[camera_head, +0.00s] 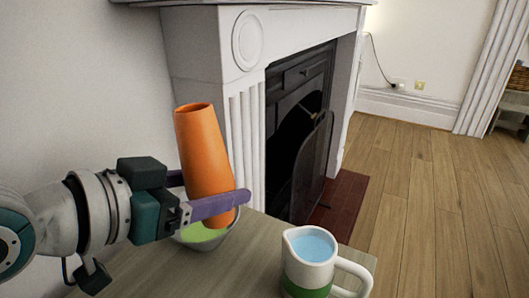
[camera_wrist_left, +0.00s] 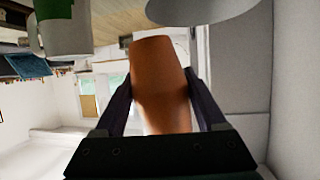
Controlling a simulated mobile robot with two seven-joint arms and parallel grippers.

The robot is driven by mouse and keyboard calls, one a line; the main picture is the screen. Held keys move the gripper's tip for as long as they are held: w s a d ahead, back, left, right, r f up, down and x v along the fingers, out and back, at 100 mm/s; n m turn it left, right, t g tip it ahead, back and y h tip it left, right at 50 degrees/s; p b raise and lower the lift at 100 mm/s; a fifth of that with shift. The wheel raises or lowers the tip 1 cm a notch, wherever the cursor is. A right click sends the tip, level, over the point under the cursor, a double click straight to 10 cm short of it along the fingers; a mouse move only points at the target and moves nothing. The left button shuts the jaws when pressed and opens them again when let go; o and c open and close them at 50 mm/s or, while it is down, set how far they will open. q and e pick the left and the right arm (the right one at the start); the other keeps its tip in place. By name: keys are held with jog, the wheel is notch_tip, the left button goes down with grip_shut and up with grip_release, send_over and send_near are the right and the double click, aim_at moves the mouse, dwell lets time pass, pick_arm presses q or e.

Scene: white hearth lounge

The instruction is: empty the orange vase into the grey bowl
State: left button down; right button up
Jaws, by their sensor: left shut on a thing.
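My left gripper (camera_head: 212,190) is shut on the orange vase (camera_head: 203,145), with one purple finger across its front. The vase is nearly upright, leaning slightly, with its rim at the top. Its inside is too dark to tell what it holds. The grey bowl (camera_head: 212,243) stands on the table, partly hidden by the vase and the finger; its inside looks green. The vase's lower end overlaps the bowl in the head view; I cannot tell whether they touch. The left wrist view shows the vase (camera_wrist_left: 160,85) between both fingers. My right gripper is not in view.
A white mug (camera_head: 308,262) with a green base band and blue contents stands on the wooden table (camera_head: 235,275), right of the bowl. A white fireplace (camera_head: 215,70) with a dark screen (camera_head: 315,155) stands behind. Open wooden floor lies to the right.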

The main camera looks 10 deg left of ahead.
aim_at(185, 159)
pick_arm(q)
jog(key=shift+w+a+f+m+t+y, duration=0.1)
jog(key=shift+w+a+m+t+y, duration=0.25)
jog(key=shift+a+m, duration=0.2)
notch_tip(185, 159, up, 4)
jog(key=p, duration=0.4)
jog(key=shift+p, duration=0.35)
